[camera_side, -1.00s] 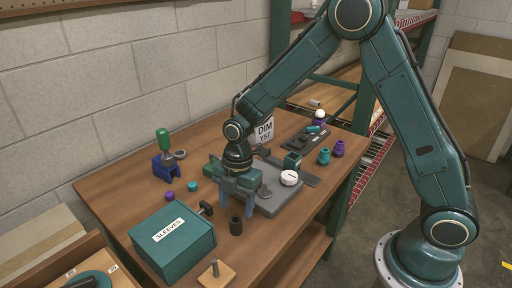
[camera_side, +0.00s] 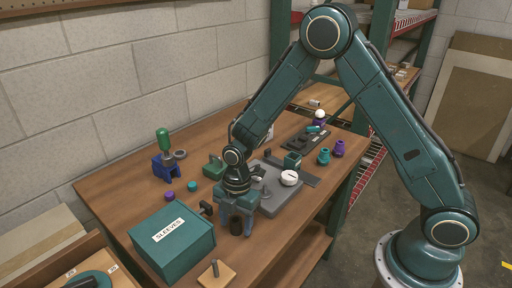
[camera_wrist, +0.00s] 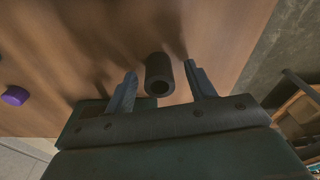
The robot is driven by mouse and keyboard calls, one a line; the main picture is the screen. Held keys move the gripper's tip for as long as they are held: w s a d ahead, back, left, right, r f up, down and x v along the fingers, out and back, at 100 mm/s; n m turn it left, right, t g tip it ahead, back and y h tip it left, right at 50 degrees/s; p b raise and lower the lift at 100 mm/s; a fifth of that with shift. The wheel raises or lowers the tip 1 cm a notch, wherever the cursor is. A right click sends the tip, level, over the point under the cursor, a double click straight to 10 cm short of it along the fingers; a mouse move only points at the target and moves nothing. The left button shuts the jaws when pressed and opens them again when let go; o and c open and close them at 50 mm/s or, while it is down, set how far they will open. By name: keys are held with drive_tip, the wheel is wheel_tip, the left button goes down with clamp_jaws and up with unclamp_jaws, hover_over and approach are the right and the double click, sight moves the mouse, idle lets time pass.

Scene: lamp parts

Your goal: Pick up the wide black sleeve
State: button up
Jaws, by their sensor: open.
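The wide black sleeve (camera_side: 236,227) is a short dark hollow cylinder standing upright on the wooden workbench, right of the box labelled SLEEVES (camera_side: 172,238). My gripper (camera_side: 236,222) is open right at the sleeve, with blue-grey fingers to either side of it. In the wrist view the sleeve (camera_wrist: 159,76) shows its open end between the two spread fingers (camera_wrist: 162,82), nearer the left one. A gap shows on both sides, so neither finger touches it. How far the fingertips are above the bench is hard to tell.
A dark T-shaped piece (camera_side: 206,208) lies close left of my gripper. A grey base plate (camera_side: 283,196) with a white round part (camera_side: 289,178) sits behind. A wooden block with a peg (camera_side: 216,273) is in front. The purple cap (camera_wrist: 15,95) is at left.

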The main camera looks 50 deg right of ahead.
sight(236, 219)
idle(0.4)
drive_tip(key=c, duration=1)
drive_tip(key=shift+r, duration=0.15)
drive_tip(key=shift+c, duration=0.2)
wheel_tip(236, 219, up, 20)
idle(0.5)
